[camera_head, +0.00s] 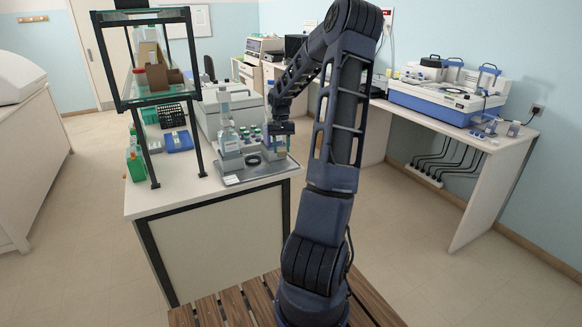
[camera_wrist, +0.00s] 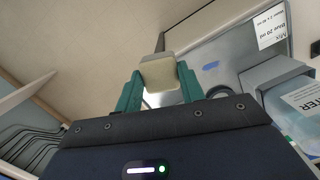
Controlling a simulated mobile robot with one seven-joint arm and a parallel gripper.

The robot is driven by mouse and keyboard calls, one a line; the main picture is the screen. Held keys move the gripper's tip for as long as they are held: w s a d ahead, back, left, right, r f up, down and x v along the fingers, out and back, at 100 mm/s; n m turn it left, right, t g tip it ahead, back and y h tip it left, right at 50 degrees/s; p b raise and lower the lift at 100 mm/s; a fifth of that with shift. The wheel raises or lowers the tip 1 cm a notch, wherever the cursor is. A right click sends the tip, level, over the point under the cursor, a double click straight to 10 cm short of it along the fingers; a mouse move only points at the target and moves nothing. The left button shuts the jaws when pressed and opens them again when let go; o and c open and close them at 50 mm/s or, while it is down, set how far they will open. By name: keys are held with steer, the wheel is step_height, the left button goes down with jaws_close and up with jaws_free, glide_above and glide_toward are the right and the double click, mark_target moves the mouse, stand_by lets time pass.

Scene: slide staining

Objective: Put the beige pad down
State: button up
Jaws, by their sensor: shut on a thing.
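The beige pad (camera_wrist: 161,70) is held between the two teal fingers of my gripper (camera_wrist: 160,84) in the wrist view. In the head view my gripper (camera_head: 281,132) is over the right end of a grey tray (camera_head: 232,181) on the bench. The pad is hard to make out there. The tray (camera_wrist: 232,48) also shows in the wrist view, right of the pad, with a printed label and a blue mark. I cannot tell whether the pad touches the tray.
Several green-capped bottles stand behind. A dark-framed shelf (camera_head: 150,100) rises at the left. Floor lies beyond the bench's right edge.

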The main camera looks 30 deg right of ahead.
steer(key=s+d+f+m, duration=0.55)
steer(key=s+d, duration=0.25)
steer(key=s, duration=0.2)
steer(key=shift+n+y, duration=0.25)
steer(key=shift+y, duration=0.05)
steer(key=w, duration=1.7)
steer(key=shift+w+d+f, duration=0.25)
steer(key=shift+w+f, duration=0.05)
steer(key=shift+f, duration=1.75)
steer(key=shift+f, duration=0.3)
steer(key=o, duration=1)
steer(key=shift+o, duration=0.2)
step_height(320, 180, up, 8)
steer(key=shift+w+d, duration=0.3)
